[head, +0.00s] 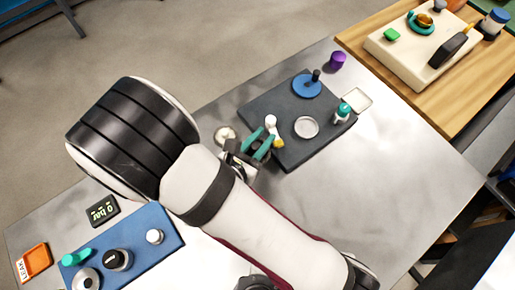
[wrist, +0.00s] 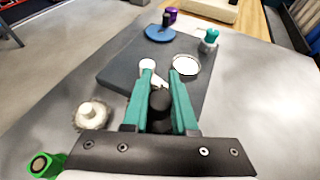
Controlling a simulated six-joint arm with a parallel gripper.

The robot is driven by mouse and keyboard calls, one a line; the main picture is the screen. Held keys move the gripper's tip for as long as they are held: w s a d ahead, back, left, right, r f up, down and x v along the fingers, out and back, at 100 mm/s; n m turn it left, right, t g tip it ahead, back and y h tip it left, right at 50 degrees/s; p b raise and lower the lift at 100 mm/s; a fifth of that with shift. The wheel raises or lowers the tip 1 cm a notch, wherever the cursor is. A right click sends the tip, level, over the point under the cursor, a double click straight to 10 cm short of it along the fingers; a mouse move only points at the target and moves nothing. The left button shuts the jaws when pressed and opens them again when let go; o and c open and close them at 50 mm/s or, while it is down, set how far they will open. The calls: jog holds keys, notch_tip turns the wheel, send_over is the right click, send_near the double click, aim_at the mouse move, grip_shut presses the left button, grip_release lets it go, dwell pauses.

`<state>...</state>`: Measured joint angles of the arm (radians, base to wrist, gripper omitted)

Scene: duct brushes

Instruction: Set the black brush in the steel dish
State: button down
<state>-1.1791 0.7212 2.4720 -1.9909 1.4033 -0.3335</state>
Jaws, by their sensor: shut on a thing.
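My gripper (wrist: 163,82) is shut on the black brush (wrist: 160,103), which shows dark between the two teal fingers in the wrist view. In the head view my gripper (head: 261,143) is at the near left edge of the dark mat, and the brush there is hard to make out. The steel dish (head: 306,127) is round with a bright rim and lies on the mat, right of my gripper and apart from it. In the wrist view the dish (wrist: 187,66) is just beyond the right fingertip and looks empty.
A white piece (head: 271,122) stands close by the fingertips. On the mat are a blue disc (head: 307,87) with a dark knob and a teal-topped piece (head: 343,112). A purple cup (head: 337,59) is behind. A pale round piece (head: 226,135) lies left of my gripper.

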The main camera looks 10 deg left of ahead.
jog(key=w+d+m+g+h, duration=0.3)
jog(key=w+d+m+h, duration=0.2)
jog(key=w+d, duration=0.25)
jog(key=r+m+g+h, duration=0.1)
jog(key=m+g+h, duration=0.1)
jog(key=m+g, duration=0.1)
send_over(316, 125)
jog(key=shift+r, duration=0.1)
jog(key=shift+g, duration=0.3)
jog(key=shift+f, duration=3.15)
jog(key=shift+f, duration=0.55)
jog(key=c, duration=0.6)
grip_release()
jog(key=shift+a, duration=0.1)
